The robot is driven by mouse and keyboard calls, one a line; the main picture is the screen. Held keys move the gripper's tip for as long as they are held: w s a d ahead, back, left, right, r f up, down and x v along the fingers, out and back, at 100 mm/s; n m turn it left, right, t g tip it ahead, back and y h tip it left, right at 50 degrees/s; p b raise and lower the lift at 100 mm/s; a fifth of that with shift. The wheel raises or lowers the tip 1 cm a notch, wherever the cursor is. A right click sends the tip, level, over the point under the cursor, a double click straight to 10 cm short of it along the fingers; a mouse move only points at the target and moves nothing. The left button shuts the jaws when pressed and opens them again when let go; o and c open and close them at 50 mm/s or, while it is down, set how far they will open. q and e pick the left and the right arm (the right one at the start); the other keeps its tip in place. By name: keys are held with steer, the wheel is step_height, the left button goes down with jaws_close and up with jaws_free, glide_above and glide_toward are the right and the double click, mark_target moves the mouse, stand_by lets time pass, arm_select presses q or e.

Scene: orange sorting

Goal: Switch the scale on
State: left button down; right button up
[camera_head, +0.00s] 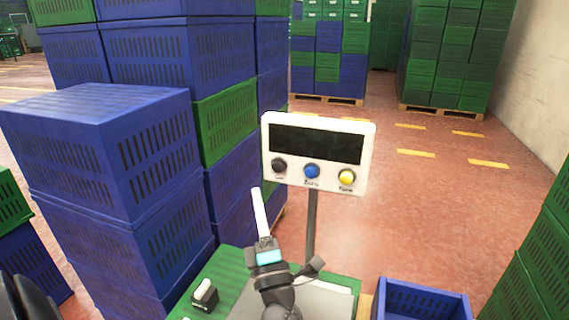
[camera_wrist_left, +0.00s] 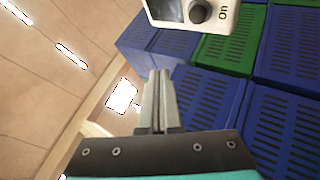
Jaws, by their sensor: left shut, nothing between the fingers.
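The scale's white display head (camera_head: 318,124) stands on a thin dark post, and its screen (camera_head: 315,145) is dark and blank. Below the screen are a black button (camera_head: 279,165), a blue button (camera_head: 312,171) and a yellow button (camera_head: 346,177). My left gripper (camera_head: 256,191) is shut and empty, pointing up just below and left of the black button, apart from it in the picture. In the left wrist view, the shut fingers (camera_wrist_left: 160,72) lie below the display's corner, where the black button (camera_wrist_left: 200,12) shows beside the label "On". My right gripper is not in view.
Tall stacks of blue crates (camera_head: 95,150) with some green ones stand close on the left. An open blue crate (camera_head: 422,302) sits at the lower right. A green crate (camera_head: 228,272) lies under my arm. Red floor is clear behind the display.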

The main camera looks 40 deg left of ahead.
arm_select(q)
steer(key=shift+s, duration=0.15)
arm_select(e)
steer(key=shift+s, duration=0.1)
arm_select(q)
steer(key=b, duration=0.4)
glide_toward(278, 166)
steer(key=shift+w+a+r, duration=0.2)
steer(key=shift+a+r, duration=0.45)
steer(key=shift+a, duration=0.15)
steer(key=shift+w+a+r, duration=0.25)
steer(key=shift+a+r, duration=0.4)
steer(key=shift+a, duration=0.15)
steer(key=shift+w+a+r, duration=0.2)
steer(key=shift+a+r, duration=0.45)
steer(key=shift+a, duration=0.15)
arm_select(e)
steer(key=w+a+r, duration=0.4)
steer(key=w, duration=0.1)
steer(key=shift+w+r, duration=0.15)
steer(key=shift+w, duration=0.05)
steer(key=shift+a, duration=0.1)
arm_select(q)
steer(key=shift+w+a, duration=0.1)
steer(key=shift+w, duration=0.3)
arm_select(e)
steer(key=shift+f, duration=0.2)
